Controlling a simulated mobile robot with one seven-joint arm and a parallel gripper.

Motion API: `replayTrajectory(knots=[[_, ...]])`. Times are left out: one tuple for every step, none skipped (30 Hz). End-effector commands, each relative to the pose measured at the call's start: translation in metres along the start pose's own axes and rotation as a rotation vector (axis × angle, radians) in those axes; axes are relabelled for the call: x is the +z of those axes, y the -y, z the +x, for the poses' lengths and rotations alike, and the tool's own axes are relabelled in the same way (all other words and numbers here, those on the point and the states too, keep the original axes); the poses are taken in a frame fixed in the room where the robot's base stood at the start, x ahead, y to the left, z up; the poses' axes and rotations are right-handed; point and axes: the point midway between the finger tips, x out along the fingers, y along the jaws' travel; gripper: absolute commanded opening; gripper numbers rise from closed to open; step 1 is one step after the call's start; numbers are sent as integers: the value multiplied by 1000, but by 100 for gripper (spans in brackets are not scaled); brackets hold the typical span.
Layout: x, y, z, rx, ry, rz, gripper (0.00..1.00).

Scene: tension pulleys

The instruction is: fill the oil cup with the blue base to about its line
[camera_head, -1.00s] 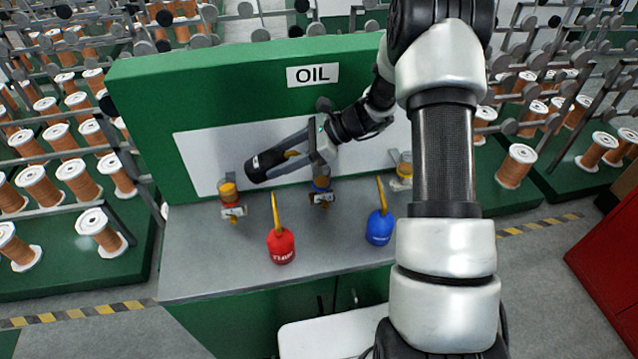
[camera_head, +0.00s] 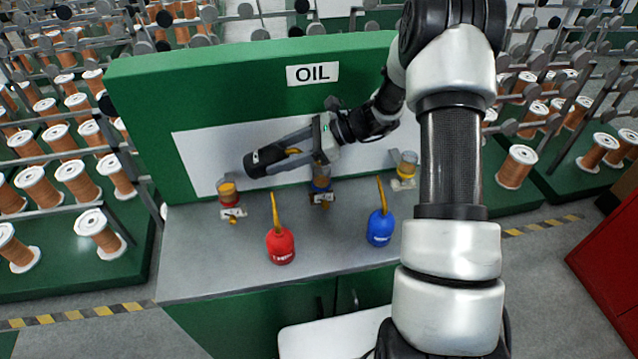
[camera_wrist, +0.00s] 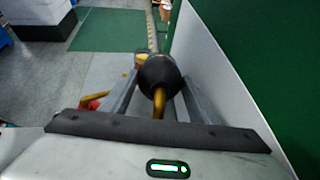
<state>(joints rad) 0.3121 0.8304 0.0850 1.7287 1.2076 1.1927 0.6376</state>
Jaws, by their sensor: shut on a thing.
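My gripper (camera_head: 283,153) is shut on a black oil can (camera_head: 262,162) with a yellow spout. The can is tipped onto its side, its body to the left and its spout pointing back toward my wrist. In the wrist view the dark can (camera_wrist: 160,73) sits between the fingers, the spout toward the camera. The oil cup with the blue base (camera_head: 321,184) stands at the middle of the bench's back, just below my gripper, which partly hides its top. The spout's tip, the cup's line and its oil level cannot be made out.
A cup with a red base (camera_head: 229,198) stands left and one with a yellowish base (camera_head: 405,170) right. A red oil can (camera_head: 281,245) and a blue oil can (camera_head: 380,228) stand upright on the grey bench (camera_head: 210,265). The green OIL panel (camera_head: 150,120) rises behind.

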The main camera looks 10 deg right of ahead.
Motion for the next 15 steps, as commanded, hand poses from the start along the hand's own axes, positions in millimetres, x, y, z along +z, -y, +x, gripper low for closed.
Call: replayTrajectory(knots=[[1,0,0,0,2,-1,21],[1,0,0,0,2,-1,21],[1,0,0,0,2,-1,21],[1,0,0,0,2,-1,21],[1,0,0,0,2,-1,21],[1,0,0,0,2,-1,21],[1,0,0,0,3,-1,21],[1,0,0,0,5,-1,21],[1,0,-1,0,10,0,21],[1,0,-1,0,15,0,21],[1,0,-1,0,20,0,21],[2,0,-2,-1,29,0,21],[2,0,-2,-1,35,0,21],[2,0,-3,-1,42,0,21],[3,0,-4,-1,52,0,21]])
